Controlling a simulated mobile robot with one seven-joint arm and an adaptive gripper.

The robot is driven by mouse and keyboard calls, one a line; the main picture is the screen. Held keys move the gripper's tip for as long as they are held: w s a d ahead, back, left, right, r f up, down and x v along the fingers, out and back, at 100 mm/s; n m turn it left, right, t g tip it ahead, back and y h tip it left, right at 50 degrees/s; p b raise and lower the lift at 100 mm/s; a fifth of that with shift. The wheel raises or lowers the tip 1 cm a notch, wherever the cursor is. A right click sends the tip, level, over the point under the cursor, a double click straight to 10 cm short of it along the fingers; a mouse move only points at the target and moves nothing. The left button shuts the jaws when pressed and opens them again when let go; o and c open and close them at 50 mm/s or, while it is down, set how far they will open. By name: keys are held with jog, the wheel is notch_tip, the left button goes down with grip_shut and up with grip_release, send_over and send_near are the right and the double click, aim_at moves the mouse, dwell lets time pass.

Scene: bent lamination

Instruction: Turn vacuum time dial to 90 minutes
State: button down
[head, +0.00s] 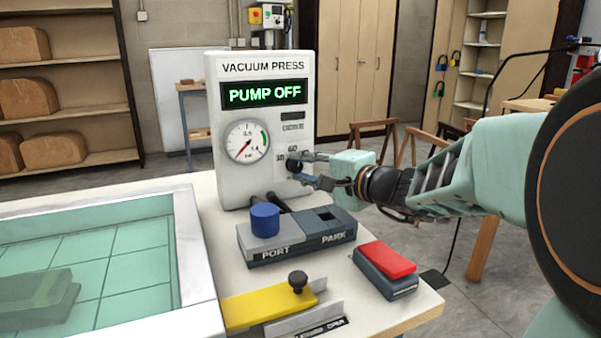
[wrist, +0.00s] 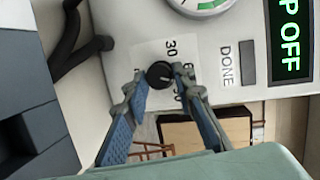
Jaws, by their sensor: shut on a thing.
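The vacuum time dial (wrist: 159,74) is a small round black knob on the white front of the vacuum press (head: 225,180). In the head view the dial (head: 294,165) is partly covered by my fingers. My gripper (wrist: 160,78) is shut on the dial, one finger on each side of it; it also shows in the head view (head: 303,168). I cannot tell for certain which mark the dial points at.
The display (head: 264,95) reads "PUMP OFF", and the gauge (head: 247,142) is below it. On the table stand a blue plug (head: 265,217) in the PORT/PARK block (head: 298,246), a red-topped block (head: 388,260), a yellow lever (head: 265,303) and a glass-topped press bed (head: 188,240).

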jog(key=shift+m+t+y, duration=0.3)
jog(key=shift+m+y, duration=0.3)
jog(key=shift+m, duration=1.1)
jog(key=c, duration=1.6)
grip_release()
jog(key=shift+w, duration=0.1)
jog(key=shift+f, duration=0.1)
jog(key=v, duration=1.2)
jog(key=shift+d, duration=0.1)
